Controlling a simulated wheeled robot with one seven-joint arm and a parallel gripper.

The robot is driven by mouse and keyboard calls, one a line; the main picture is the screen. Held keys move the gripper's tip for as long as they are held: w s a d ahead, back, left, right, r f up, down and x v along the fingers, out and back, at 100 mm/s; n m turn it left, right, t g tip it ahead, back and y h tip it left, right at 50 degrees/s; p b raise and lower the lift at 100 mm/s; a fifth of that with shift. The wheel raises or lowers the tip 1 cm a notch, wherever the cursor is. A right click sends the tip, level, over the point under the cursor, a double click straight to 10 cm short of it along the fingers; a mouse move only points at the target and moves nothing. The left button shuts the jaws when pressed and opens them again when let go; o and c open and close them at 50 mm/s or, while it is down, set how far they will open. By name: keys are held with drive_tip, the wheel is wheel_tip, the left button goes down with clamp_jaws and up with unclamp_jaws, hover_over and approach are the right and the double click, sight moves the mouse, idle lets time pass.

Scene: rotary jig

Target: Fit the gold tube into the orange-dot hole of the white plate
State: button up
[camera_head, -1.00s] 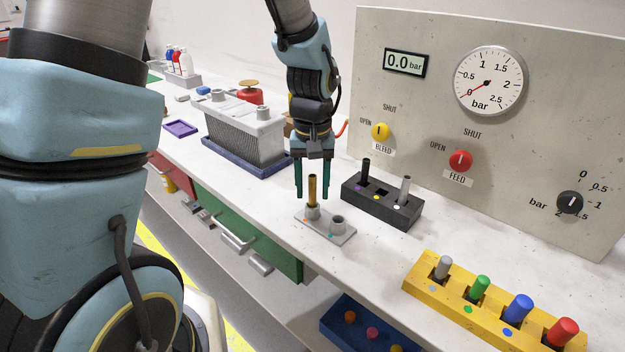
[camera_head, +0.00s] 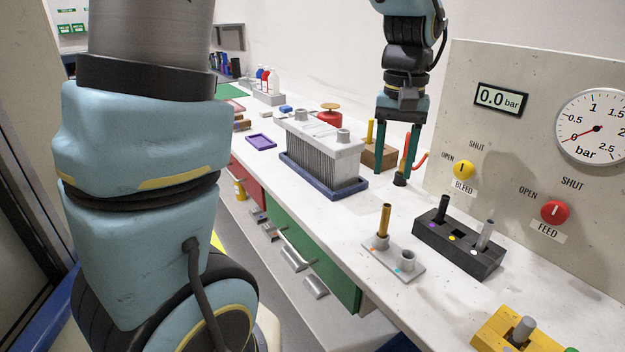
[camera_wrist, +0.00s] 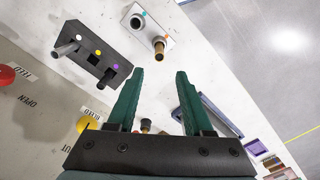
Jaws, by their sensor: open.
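The gold tube (camera_head: 384,220) stands upright in the collar beside the orange dot on the small white plate (camera_head: 408,273). The plate's other collar, by the teal dot, is empty. In the wrist view the tube (camera_wrist: 159,48) and the plate (camera_wrist: 138,12) show at the top, beyond the fingertips. My gripper (camera_head: 396,172) is open and empty, above the bench behind the plate and apart from the tube. Its green fingers (camera_wrist: 158,75) show spread apart in the wrist view.
A black block (camera_head: 455,248) with a black and a grey peg stands right of the plate. The gauge panel (camera_head: 530,130) rises behind it. A yellow rack (camera_head: 500,335) is at front right. A grey ribbed box (camera_head: 325,160) stands on a blue tray at left.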

drive_tip(key=a+f+n, duration=0.1)
drive_tip(key=a+f, duration=0.3)
drive_tip(key=a, duration=0.8)
drive_tip(key=w+a+f+n+t, duration=0.1)
drive_tip(key=a+f+n, duration=0.1)
drive_tip(key=a, duration=1.1)
drive_tip(key=shift+a+f+t, duration=0.15)
drive_tip(key=shift+f+t, duration=0.15)
drive_tip(key=shift+f, duration=0.6)
drive_tip(key=shift+w, duration=0.1)
